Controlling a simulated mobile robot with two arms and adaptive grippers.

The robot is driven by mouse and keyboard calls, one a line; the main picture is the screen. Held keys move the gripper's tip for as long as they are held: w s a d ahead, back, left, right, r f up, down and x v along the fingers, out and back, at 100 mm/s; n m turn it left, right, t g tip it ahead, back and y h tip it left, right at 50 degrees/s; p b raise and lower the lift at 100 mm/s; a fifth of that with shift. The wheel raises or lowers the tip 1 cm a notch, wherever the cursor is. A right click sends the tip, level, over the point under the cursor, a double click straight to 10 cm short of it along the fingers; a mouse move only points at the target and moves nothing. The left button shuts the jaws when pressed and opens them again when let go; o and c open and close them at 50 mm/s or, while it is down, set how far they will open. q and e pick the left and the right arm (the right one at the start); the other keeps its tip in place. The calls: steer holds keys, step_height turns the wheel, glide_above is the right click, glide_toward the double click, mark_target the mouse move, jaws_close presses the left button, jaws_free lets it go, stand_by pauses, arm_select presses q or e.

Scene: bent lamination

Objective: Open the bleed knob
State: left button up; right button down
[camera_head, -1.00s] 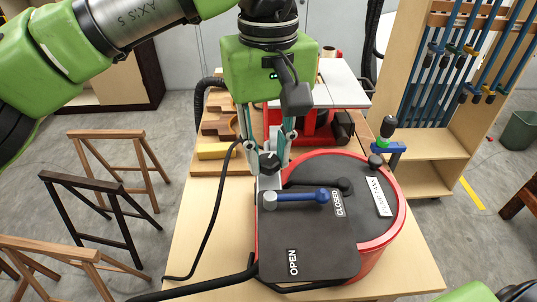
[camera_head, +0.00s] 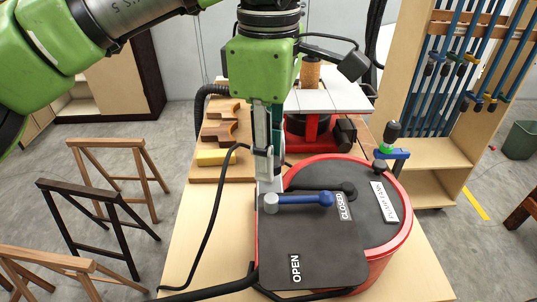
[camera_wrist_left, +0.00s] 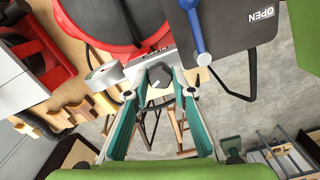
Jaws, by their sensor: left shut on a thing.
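The bleed knob (camera_wrist_left: 158,77) is a small dark faceted knob at the edge of the red-rimmed vacuum pot (camera_head: 404,225). In the left wrist view it sits between the fingertips of my left gripper (camera_wrist_left: 160,88), which is shut on it. In the head view my left gripper (camera_head: 266,158) points down at the pot's back left edge, its fingers nearly edge-on and hiding the knob. The blue lever (camera_head: 300,199) on the dark plate points right, towards the CLOSED label (camera_head: 344,207). The OPEN label (camera_head: 295,268) is at the plate's front. My right gripper is out of view.
The pot stands on a wooden table (camera_head: 200,255). A black cable (camera_head: 208,225) runs along its left side. Behind are wooden blocks (camera_head: 215,157) and a red machine with a white top (camera_head: 335,95).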

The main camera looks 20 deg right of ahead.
arm_select(q)
steer(key=n+b, duration=0.1)
steer(key=n, duration=0.5)
steer(key=shift+n, duration=0.3)
steer(key=n+b, duration=0.1)
steer(key=n, duration=0.5)
steer(key=shift+r+b, duration=0.1)
steer(key=shift+b, duration=0.3)
steer(key=o, duration=1.1)
steer(key=shift+r, duration=0.1)
step_height(320, 180, up, 12)
